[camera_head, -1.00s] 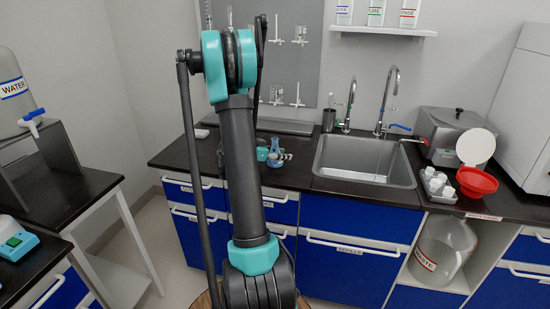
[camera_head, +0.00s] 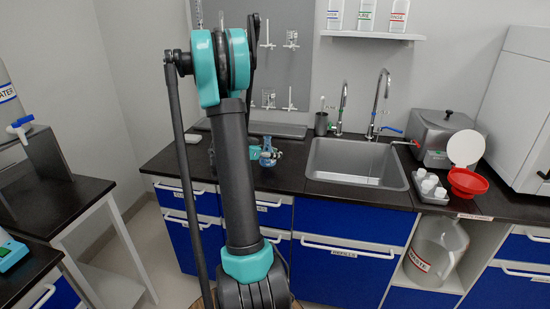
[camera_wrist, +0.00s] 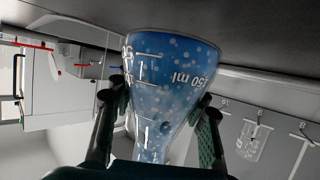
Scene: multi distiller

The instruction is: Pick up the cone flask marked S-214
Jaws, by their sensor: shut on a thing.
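A cone flask (camera_wrist: 165,70) with speckled blue contents and white scale marks reading "150 ml" fills the middle of the wrist view, which is upside down. My gripper (camera_wrist: 163,100) is shut on it, one dark finger on each side of its narrowing body. In the head view my gripper (camera_head: 268,153) is small, over the black counter left of the sink, with bluish glass at its fingers. The flask's wide base is near the dark counter surface; I cannot tell whether they touch. No S-214 mark is readable.
The sink (camera_head: 358,161) with tall taps is right of my gripper. A grey pegboard (camera_head: 277,60) with hanging glassware is behind it. A red funnel (camera_head: 467,182) and a tray of white bottles (camera_head: 430,187) stand farther right. The counter left of my gripper is mostly clear.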

